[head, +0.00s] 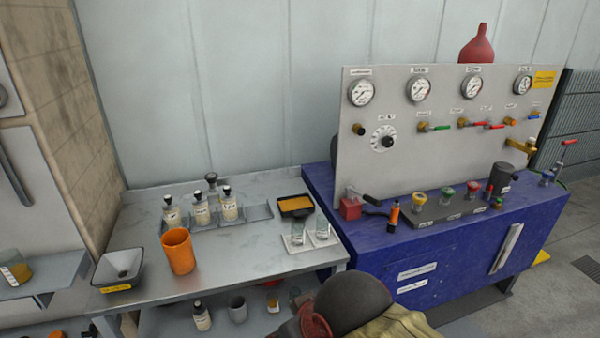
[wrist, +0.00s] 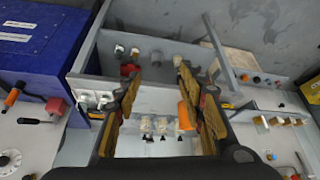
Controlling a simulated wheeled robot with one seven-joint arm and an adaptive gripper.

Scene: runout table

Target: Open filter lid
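No part is plainly marked as the filter lid. A dark grey cylinder (head: 502,178) with a small label stands upright on the right half of the blue cabinet (head: 420,262). Whether its top is a separate lid, I cannot tell. My gripper (wrist: 158,75) is open in the wrist view, with tan pads on both fingers and nothing between them. It is over the grey table area, away from the blue cabinet (wrist: 38,45), which lies at the upper left there. In the head view only part of my arm shows at the bottom, and the fingers are out of sight.
A gauge panel (head: 440,140) with small valves stands behind the cabinet top. An orange handle (head: 394,213) and red block (head: 350,209) are at its left. The grey table (head: 235,262) holds an orange cup (head: 178,251), labelled bottles (head: 201,211), glass beakers and a black tray (head: 296,213).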

